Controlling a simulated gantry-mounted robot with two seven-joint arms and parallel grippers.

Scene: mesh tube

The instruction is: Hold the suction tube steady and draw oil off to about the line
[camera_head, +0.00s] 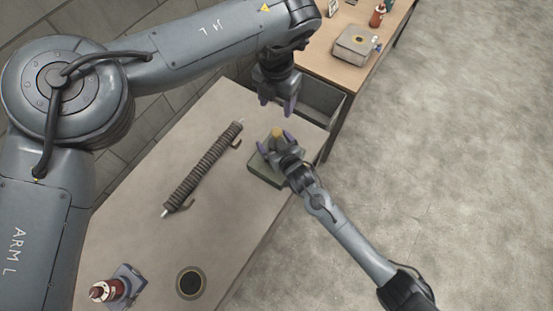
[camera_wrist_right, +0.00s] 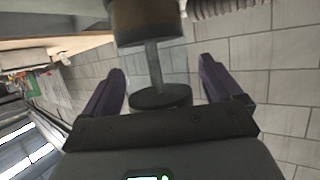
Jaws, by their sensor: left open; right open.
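A long ribbed dark tube (camera_head: 203,167) with pale ends lies slanted on the bench; part of a ribbed tube (camera_wrist_right: 222,6) shows at the top of the right wrist view. My left gripper (camera_head: 278,103) is open and empty, pointing down above the far end of the bench. My right gripper (camera_head: 276,143) is open above a dark green box (camera_head: 262,171). In the right wrist view its fingers (camera_wrist_right: 165,90) stand apart on both sides of a brown-banded cylinder (camera_wrist_right: 146,22) with a thin rod (camera_wrist_right: 154,68) and a dark disc (camera_wrist_right: 160,97). I cannot see an oil level or line.
A red-brown bottle (camera_head: 104,290) in a blue-grey holder and a dark round disc (camera_head: 191,283) are at the near end of the bench. A wooden table (camera_head: 322,62) with a grey box (camera_head: 354,43) stands behind. The bench (camera_head: 150,240) is clear between the tube and disc.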

